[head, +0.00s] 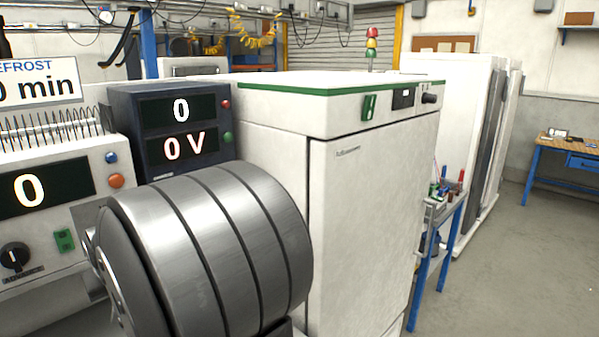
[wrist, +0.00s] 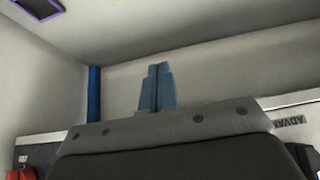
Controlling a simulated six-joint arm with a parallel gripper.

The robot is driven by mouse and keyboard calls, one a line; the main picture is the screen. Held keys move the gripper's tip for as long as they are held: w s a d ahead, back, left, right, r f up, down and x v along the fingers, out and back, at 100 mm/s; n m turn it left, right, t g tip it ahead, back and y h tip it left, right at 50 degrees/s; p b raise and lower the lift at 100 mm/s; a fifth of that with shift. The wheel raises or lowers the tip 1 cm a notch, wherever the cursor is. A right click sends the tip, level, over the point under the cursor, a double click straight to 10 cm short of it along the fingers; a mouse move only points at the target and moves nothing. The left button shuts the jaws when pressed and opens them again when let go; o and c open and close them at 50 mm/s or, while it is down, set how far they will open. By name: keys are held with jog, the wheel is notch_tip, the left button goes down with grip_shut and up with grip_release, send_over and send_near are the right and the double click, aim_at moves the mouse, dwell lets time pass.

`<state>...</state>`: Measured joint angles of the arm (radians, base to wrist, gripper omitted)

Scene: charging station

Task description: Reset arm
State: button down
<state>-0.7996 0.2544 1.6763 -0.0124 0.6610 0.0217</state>
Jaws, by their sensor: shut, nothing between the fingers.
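My gripper (wrist: 157,86) shows in the wrist view as two blue fingers standing close together above a grey plate with dark screws. It is shut and nothing shows between the fingers. Behind it are a pale wall and ceiling, with no object near the fingertips. In the head view a large grey ribbed cylinder fills the lower left front and looks like part of my arm; my gripper does not show there.
A white cabinet (head: 370,210) with a green-edged top stands right of centre. A dark power unit (head: 160,182) reads 0 and 0 V. A defrost unit (head: 90,160) is at the left. Blue-legged tables (head: 445,238) stand beyond; the floor (head: 520,270) at right is clear.

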jog(key=shift+w+a+r+g+h, duration=0.1)
jog(key=shift+w+a+g+h, duration=0.2)
jog(key=shift+w+a, duration=0.1)
jog(key=c, duration=2.2)
grip_release()
jog(key=c, duration=1.5)
grip_release()
jog(key=s+d+r+n+g+h, duration=0.25)
jog(key=r+n, duration=0.25)
jog(key=n, duration=0.4)
jog(key=s+d+r+n+g+h, duration=0.1)
jog(key=s+r+n+g+h, duration=0.25)
jog(key=r+n, duration=0.4)
jog(key=shift+n+t+y, duration=0.4)
jog(key=shift+n, duration=0.35)
jog(key=s+f, duration=0.1)
jog(key=f, duration=0.5)
jog(key=d+f, duration=0.1)
jog(key=f, duration=0.5)
jog(key=s+f, duration=0.1)
jog(key=f, duration=0.5)
jog(key=shift+s+d+f, duration=0.15)
jog(key=shift+s+f, duration=0.15)
jog(key=shift+f, duration=0.1)
grip_shut()
